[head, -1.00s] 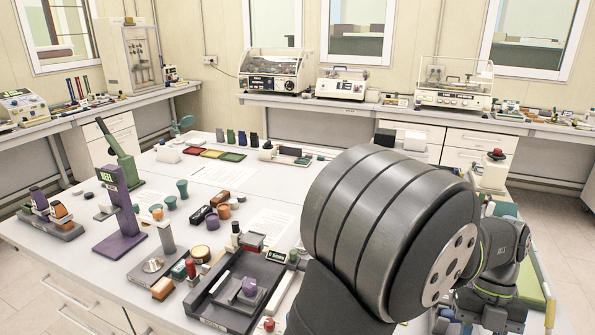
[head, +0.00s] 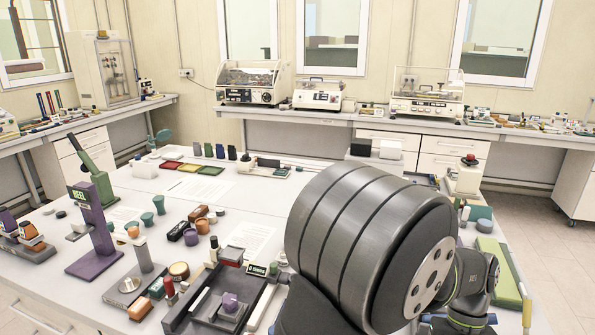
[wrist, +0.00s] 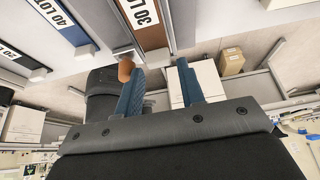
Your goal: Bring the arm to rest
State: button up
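My arm (head: 370,245) fills the lower right of the head view, with its large grey joint raised in front of the table. A darker arm part with a pale green ring shows behind it at right. I cannot make out the gripper's fingers in the head view. In the wrist view my gripper (wrist: 159,88) has two blue fingers standing well apart, with nothing held between them. Beyond the fingers the wrist view shows a white box (wrist: 200,80) and an orange rounded thing (wrist: 125,70) beside the left finger; I cannot tell how near it is.
The white table (head: 205,190) carries a purple stand (head: 92,235), a green lever press (head: 97,175), a black tray (head: 250,310) and several small parts. A green board (head: 497,270) lies right of my arm. Benches with machines line the walls. The wrist view shows numbered panels (wrist: 140,12) above.

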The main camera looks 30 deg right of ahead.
notch_tip(320, 180, up, 4)
jog(key=shift+r, duration=0.1)
jog(key=s+a+r, duration=0.5)
jog(key=s+r, duration=0.2)
jog(key=s, duration=0.4)
jog(key=w+d+n+t+h, duration=0.1)
jog(key=w+n+h, duration=0.3)
jog(key=w+n, duration=0.8)
jog(key=w+d+n+t+h, duration=0.2)
jog(key=w+n, duration=1.1)
jog(key=w, duration=0.8)
jog(key=shift+w+d+n+h, duration=0.15)
jog(key=shift+d+n+h, duration=0.3)
jog(key=shift+h, duration=0.65)
jog(key=shift+d, duration=0.1)
